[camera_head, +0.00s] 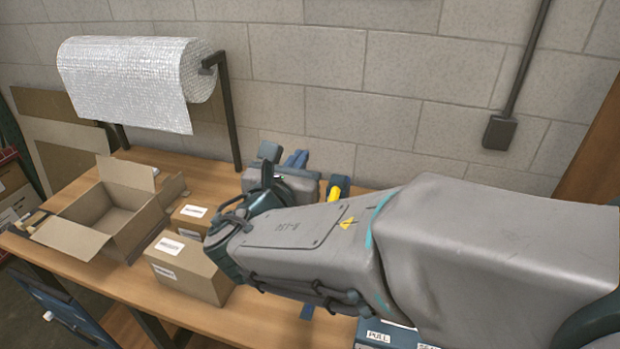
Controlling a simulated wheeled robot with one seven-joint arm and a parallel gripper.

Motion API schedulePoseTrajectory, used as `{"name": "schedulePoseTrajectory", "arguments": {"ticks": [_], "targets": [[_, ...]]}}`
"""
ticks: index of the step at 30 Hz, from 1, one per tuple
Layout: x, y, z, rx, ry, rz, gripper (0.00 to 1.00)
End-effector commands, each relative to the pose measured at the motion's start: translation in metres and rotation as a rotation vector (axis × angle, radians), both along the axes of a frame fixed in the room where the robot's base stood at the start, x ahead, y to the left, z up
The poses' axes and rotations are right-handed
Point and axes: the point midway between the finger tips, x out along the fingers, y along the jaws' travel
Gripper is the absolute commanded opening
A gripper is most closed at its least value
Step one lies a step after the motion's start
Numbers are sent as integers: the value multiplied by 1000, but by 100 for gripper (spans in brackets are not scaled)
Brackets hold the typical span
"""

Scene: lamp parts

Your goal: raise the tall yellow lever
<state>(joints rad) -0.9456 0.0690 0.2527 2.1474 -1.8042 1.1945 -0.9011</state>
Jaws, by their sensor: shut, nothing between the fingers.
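A yellow piece (334,194), which looks like part of the yellow lever, shows just above my forearm, next to a dark blue part. Its lower end is hidden behind my arm, so I cannot tell its full height or its tilt. My gripper (291,176) is bent back toward the wall beyond my wrist, left of the yellow piece. It is shut and empty, and its fingertips are hard to make out. I see a gap between it and the yellow piece in the picture; the depth between them is unclear.
The wooden workbench (75,251) holds an open carton (112,215) and closed boxes (188,270) at left. A bubble-wrap roll (138,75) hangs on a dark stand. A blue labelled box (372,333) shows below my arm, which hides much of the bench's right side.

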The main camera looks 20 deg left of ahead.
Motion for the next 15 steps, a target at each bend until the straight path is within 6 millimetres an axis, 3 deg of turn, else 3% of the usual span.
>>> {"name": "schedulePoseTrajectory", "arguments": {"ticks": [15], "targets": [[-27, -7, -83, -5, -67, 2, 0]]}}
